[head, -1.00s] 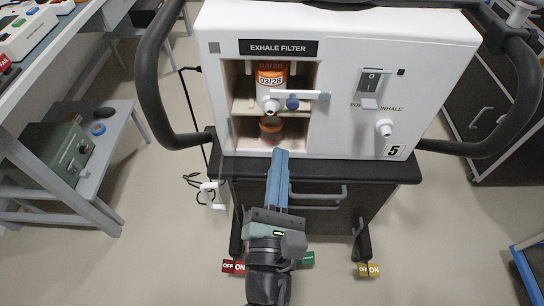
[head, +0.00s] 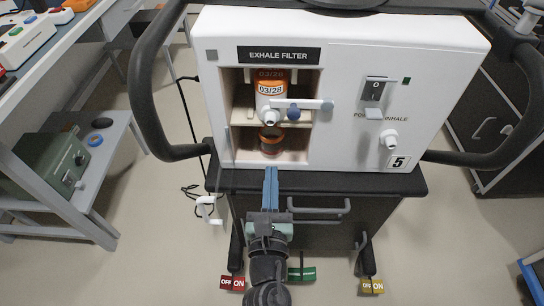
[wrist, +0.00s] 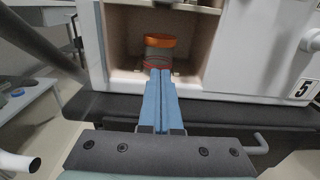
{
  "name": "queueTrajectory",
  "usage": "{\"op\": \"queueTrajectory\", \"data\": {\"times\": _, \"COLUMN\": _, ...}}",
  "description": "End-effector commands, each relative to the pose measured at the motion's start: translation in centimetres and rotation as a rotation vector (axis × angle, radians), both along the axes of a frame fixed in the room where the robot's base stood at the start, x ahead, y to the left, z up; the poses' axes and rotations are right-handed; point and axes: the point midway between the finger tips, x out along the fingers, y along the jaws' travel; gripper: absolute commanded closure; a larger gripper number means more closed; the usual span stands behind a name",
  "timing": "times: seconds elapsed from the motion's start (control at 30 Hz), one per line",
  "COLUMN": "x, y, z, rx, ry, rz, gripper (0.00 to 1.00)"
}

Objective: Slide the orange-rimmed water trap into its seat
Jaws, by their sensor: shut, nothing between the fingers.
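The water trap (head: 270,141), a small dark grey cup with an orange rim, stands upright in the lower part of the open bay (head: 299,154) under the EXHALE FILTER label. In the wrist view the trap (wrist: 158,52) shows its orange rim on top and a red line low on its body. My gripper (head: 271,171) is shut and empty, its blue fingers pointing at the trap from the front, below it in the head picture. In the wrist view the fingertips (wrist: 160,74) hide the trap's lower front. I cannot tell whether the trap is fully seated.
Above the trap, an orange-and-white filter canister (head: 270,90) labelled 03/28 stands behind a white lever with a blue knob (head: 293,112). The bay's side walls flank the trap. A dark ledge (head: 345,182) and drawer handle (head: 320,206) lie below. A port (head: 390,138) protrudes at right.

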Motion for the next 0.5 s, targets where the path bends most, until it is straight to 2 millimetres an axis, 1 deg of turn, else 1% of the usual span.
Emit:
{"op": "queueTrajectory", "data": {"times": 0.03, "x": 1.0, "y": 0.0, "z": 0.2, "rx": 0.001, "ry": -0.002, "rz": 0.000, "gripper": 1.00}}
{"op": "queueTrajectory", "data": {"times": 0.2, "x": 3.2, "y": 0.0, "z": 0.1, "rx": 0.001, "ry": -0.002, "rz": 0.000, "gripper": 1.00}}
{"op": "queueTrajectory", "data": {"times": 0.3, "x": 4.0, "y": -0.1, "z": 0.1, "rx": 0.001, "ry": -0.002, "rz": 0.000, "gripper": 1.00}}
{"op": "queueTrajectory", "data": {"times": 0.5, "x": 4.5, "y": -0.1, "z": 0.0, "rx": 0.000, "ry": -0.001, "rz": 0.000, "gripper": 1.00}}
